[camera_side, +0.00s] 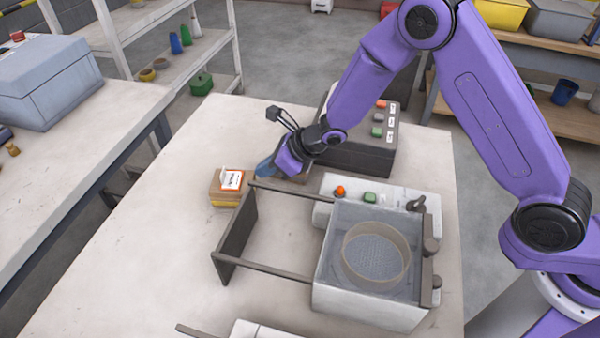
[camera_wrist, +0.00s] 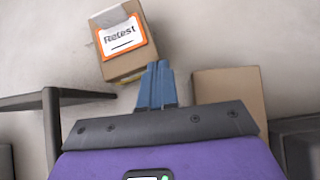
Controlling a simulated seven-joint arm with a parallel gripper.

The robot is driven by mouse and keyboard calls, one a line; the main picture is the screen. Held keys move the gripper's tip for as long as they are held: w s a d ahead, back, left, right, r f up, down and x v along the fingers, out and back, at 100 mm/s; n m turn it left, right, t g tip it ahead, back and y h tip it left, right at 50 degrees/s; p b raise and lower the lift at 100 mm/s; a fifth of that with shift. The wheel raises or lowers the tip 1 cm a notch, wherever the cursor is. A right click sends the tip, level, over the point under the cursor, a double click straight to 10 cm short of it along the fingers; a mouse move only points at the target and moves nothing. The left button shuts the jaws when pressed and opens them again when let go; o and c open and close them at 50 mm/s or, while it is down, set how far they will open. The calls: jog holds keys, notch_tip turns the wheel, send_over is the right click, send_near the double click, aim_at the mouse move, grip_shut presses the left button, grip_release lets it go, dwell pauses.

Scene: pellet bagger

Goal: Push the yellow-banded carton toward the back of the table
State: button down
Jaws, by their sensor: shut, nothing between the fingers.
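The yellow-banded carton (camera_side: 228,187) sits on the table, left of my gripper. It is a small brown box with a yellow band low on its side and a white, orange-edged label on top. In the wrist view the carton (camera_wrist: 122,66) shows near the top, its label reading "Retest". My gripper (camera_side: 264,170) has blue fingers, shut and empty, low beside the carton's right side. In the wrist view the fingertips (camera_wrist: 157,66) are beside the carton's lower right side. I cannot tell whether they touch it.
A second, plain brown box (camera_wrist: 232,88) stands right of my fingers. A dark frame (camera_side: 238,236) reaches left from the machine with the round sieve (camera_side: 376,256). A dark button box (camera_side: 358,140) stands behind. The table (camera_side: 150,235) is clear left of the carton.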

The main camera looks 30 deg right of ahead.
jog(key=v, duration=0.9)
jog(key=shift+d+r, duration=0.2)
jog(key=shift+r, duration=0.15)
jog(key=shift+s, duration=0.15)
